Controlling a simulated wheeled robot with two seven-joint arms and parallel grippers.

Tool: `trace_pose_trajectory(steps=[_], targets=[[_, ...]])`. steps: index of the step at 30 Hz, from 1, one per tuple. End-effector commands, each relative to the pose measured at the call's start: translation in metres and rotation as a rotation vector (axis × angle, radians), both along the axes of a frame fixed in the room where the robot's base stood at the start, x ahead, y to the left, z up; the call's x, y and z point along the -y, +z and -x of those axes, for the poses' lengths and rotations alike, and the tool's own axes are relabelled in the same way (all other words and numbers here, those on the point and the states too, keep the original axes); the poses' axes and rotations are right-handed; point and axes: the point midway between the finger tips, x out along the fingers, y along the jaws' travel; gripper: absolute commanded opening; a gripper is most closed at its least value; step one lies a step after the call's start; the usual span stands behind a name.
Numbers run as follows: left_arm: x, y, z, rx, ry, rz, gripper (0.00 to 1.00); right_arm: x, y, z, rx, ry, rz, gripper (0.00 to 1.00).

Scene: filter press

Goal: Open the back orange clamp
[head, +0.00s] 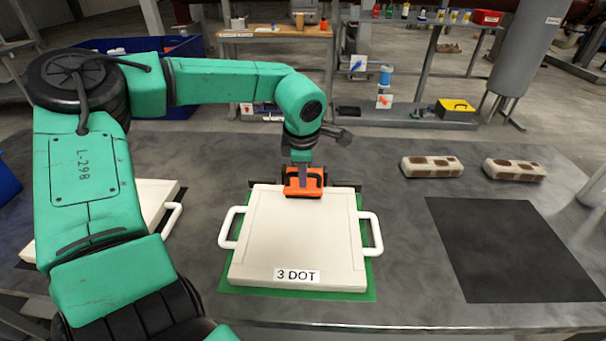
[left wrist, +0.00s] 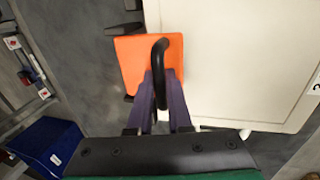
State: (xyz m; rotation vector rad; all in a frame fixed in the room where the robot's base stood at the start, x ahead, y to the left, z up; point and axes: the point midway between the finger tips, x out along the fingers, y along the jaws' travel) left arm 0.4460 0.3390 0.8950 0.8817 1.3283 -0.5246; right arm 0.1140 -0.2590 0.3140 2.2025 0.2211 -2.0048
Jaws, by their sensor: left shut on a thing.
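The orange clamp (head: 303,187) sits at the back edge of the white plate (head: 290,236) labelled "3 DOT". The plate has a white handle on each side and lies on a green mat (head: 369,282). My left gripper (head: 303,178) is at the clamp from above and behind. In the left wrist view the orange clamp (left wrist: 137,62) overlaps the plate's edge, and its black handle (left wrist: 158,72) is between the purple fingers of my left gripper (left wrist: 162,92). The fingers are shut on this handle. My right gripper does not show.
A second white plate (head: 157,196) with a handle lies at the left, partly behind my left arm. A black mat (head: 515,250) lies bare at the right. Two spotted bars (head: 432,167) (head: 514,170) lie behind it. Grey table is free between the plate and the black mat.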

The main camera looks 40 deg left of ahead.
Motion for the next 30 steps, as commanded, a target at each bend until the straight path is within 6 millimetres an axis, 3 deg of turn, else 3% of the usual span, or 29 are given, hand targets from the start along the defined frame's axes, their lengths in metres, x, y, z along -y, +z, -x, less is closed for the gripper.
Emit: trace_pose_trajectory(steps=[7,30], targets=[[-0.007,0.012,-0.009,0.001,0.001,-0.003,0.00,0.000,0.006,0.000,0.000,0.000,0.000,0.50],[-0.017,0.021,-0.022,0.000,0.001,-0.001,0.00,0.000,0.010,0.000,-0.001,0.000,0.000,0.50]])
